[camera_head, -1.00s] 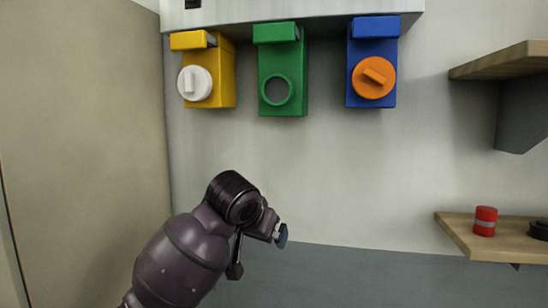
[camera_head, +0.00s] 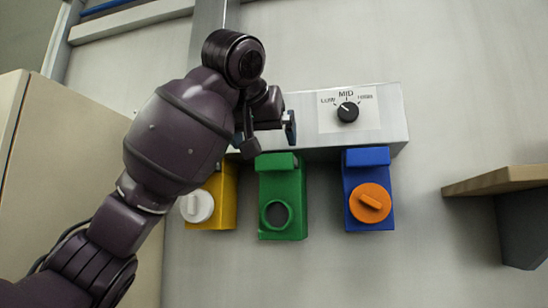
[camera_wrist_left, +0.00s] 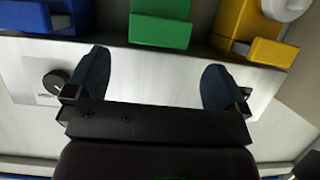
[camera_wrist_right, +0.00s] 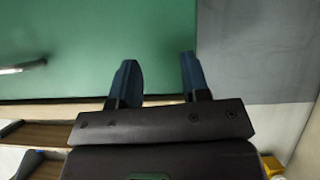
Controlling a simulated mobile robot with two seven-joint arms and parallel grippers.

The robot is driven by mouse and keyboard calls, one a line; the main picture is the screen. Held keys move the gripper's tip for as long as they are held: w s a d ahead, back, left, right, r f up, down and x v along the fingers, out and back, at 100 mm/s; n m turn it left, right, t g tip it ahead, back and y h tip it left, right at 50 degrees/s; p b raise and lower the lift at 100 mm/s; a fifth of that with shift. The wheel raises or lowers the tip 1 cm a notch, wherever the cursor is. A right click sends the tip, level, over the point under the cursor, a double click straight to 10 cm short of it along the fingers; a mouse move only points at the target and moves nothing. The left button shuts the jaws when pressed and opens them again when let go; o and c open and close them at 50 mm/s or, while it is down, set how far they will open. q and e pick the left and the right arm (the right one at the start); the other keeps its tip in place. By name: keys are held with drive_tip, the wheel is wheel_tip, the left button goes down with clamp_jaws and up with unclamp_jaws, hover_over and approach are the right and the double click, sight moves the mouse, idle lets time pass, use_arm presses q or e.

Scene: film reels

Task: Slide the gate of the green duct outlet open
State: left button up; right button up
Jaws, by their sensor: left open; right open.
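The green duct outlet (camera_head: 282,195) hangs under a grey metal duct box, between the yellow and blue outlets. Its front has a round opening with no cap on it. Its gate (camera_head: 277,162) is the green block at its top. My left gripper (camera_head: 270,131) is in front of the duct box, just above the green outlet. In the left wrist view its fingers (camera_wrist_left: 155,85) are apart and empty, and the green gate (camera_wrist_left: 160,30) shows beyond them, not touched. My right gripper (camera_wrist_right: 157,72) shows only in its wrist view, open and empty, before a green surface.
The yellow outlet (camera_head: 224,200) with a white cap and the blue outlet (camera_head: 356,183) with an orange cap flank the green one. A black dial (camera_head: 348,111) is on the duct box (camera_head: 395,112). A wooden shelf (camera_head: 495,181) is at right. Wall below is clear.

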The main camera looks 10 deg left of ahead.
sight(274, 154)
use_arm(q)
drive_tip(key=w, duration=0.2)
drive_tip(key=w+p, duration=0.1)
drive_tip(key=w, duration=0.1)
drive_tip(key=w+f+p, duration=0.1)
drive_tip(key=w, duration=0.2)
drive_tip(key=shift+x, duration=0.9)
drive_tip(key=shift+f, duration=0.1)
use_arm(e)
drive_tip(key=shift+s+r, duration=0.15)
drive_tip(key=shift+r, duration=0.7)
use_arm(q)
drive_tip(key=shift+c, duration=0.5)
drive_tip(key=c, duration=0.9)
use_arm(e)
drive_tip(key=shift+w+a+r, duration=0.1)
drive_tip(key=shift+w+r, duration=0.1)
drive_tip(key=shift+w, duration=0.15)
